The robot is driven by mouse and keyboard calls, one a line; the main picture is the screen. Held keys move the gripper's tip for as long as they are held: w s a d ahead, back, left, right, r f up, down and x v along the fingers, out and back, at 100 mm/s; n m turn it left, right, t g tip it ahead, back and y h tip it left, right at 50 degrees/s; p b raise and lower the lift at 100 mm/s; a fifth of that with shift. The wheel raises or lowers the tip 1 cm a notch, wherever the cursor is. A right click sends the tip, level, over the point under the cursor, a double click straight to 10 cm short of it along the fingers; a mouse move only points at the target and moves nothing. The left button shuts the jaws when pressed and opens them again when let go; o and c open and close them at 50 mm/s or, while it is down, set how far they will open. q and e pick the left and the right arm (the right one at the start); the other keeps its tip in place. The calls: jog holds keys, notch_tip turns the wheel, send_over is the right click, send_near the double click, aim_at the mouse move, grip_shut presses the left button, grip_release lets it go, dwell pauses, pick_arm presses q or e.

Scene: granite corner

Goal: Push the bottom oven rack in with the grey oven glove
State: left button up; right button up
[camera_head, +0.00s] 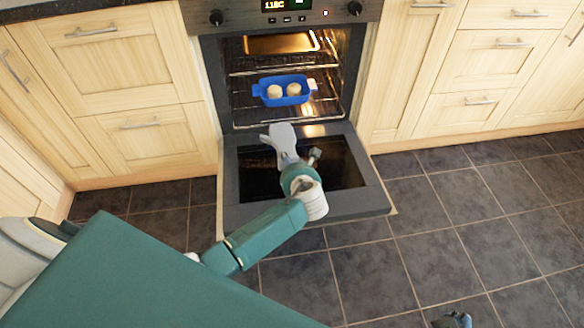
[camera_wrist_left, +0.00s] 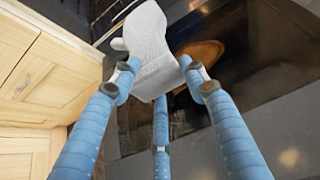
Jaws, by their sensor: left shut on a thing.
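The grey oven glove (camera_head: 283,140) is pale and mitten-shaped. My left gripper (camera_head: 292,164) is shut on its lower end, above the open oven door (camera_head: 232,205). In the left wrist view, the blue fingers of my left gripper (camera_wrist_left: 160,98) close around the glove (camera_wrist_left: 148,45). The bottom oven rack (camera_head: 250,124) is a wire rack low in the lit oven. The glove's tip is near its front edge; I cannot tell whether they touch. A small dark gripper part, seemingly my right gripper (camera_head: 452,320), shows at the bottom edge; its fingers are unclear.
A blue dish (camera_head: 270,98) with two pale round items sits inside the oven, above the bottom rack's front edge. A baking tray (camera_head: 282,43) is higher up. Wooden cabinets (camera_head: 155,140) flank the oven. The dark tiled floor (camera_head: 430,220) at the right is clear.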

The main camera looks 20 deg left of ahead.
aim_at(289, 151)
pick_arm(q)
jog(key=shift+w+a, duration=0.5)
jog(key=shift+w, duration=0.25)
jog(key=shift+w+a, duration=0.55)
jog(key=shift+w, duration=0.25)
jog(key=shift+w+a, duration=0.5)
jog(key=shift+w, duration=0.25)
jog(key=shift+c, duration=0.2)
jog(key=shift+w+a+b, duration=0.3)
jog(key=shift+w+a, duration=0.35)
jog(key=shift+w, duration=0.3)
jog(key=shift+w+a+b, duration=0.35)
jog(key=shift+w+a, duration=0.3)
jog(key=shift+w, duration=0.35)
jog(key=shift+w+a+b, duration=0.3)
jog(key=shift+w+a, duration=0.35)
jog(key=shift+w, duration=0.3)
